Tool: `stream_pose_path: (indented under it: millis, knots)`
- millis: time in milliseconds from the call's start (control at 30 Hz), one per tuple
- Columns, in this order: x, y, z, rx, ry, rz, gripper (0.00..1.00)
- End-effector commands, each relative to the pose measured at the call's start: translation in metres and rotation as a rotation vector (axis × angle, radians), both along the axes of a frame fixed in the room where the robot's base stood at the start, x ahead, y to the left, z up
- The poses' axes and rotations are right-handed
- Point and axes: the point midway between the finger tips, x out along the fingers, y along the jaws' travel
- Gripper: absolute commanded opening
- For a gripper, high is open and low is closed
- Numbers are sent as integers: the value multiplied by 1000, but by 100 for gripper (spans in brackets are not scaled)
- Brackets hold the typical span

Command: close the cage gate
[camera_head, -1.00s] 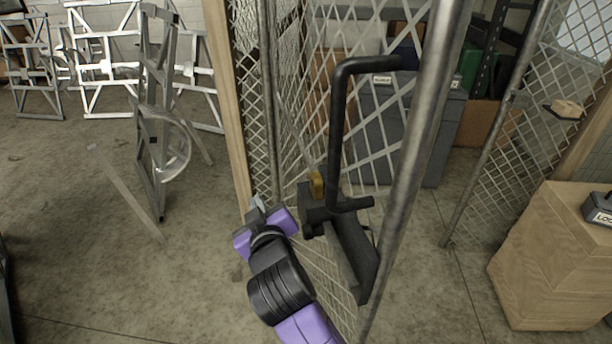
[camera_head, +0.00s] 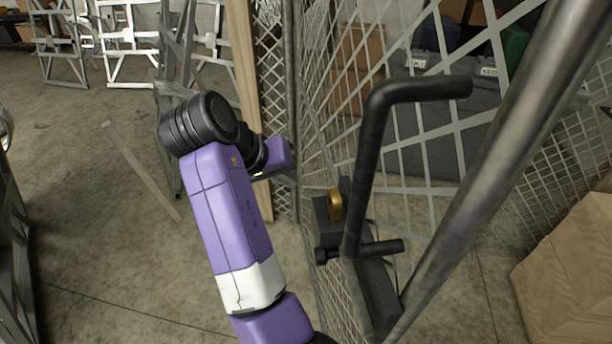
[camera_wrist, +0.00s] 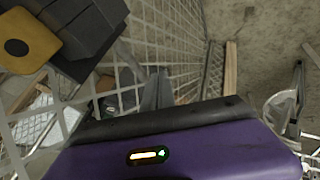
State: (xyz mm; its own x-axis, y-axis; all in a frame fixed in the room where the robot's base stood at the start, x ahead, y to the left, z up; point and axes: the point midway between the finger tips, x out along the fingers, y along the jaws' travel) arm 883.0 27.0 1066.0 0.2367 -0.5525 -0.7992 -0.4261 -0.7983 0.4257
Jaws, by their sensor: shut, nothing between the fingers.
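The cage gate (camera_head: 440,135) is a wire-mesh panel in a round metal pipe frame, standing swung out toward me. Its black bent handle (camera_head: 366,170) and dark lock box (camera_head: 374,290) with a brass knob (camera_head: 335,204) are near the pipe edge. In the wrist view the lock box (camera_wrist: 85,30) is at upper left and the gate's mesh (camera_wrist: 165,35) runs beside it. My gripper (camera_head: 287,177) is on the left side of the gate, close to the mesh; contact cannot be told. Its fingers (camera_wrist: 156,90) are shut and empty, partly hidden behind the purple hand.
A wooden post (camera_head: 244,80) and fixed mesh stand behind my gripper. Grey bins (camera_head: 440,120) are inside the cage. A wooden crate (camera_head: 575,265) stands at right. Floor at left is mostly open.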

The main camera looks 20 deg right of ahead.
Motion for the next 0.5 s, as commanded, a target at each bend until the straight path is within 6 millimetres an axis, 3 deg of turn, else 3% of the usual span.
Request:
stream_pose_path:
  millis: [500]
  knots:
    - [21, -55, -73, 0, 1, -1, 0]
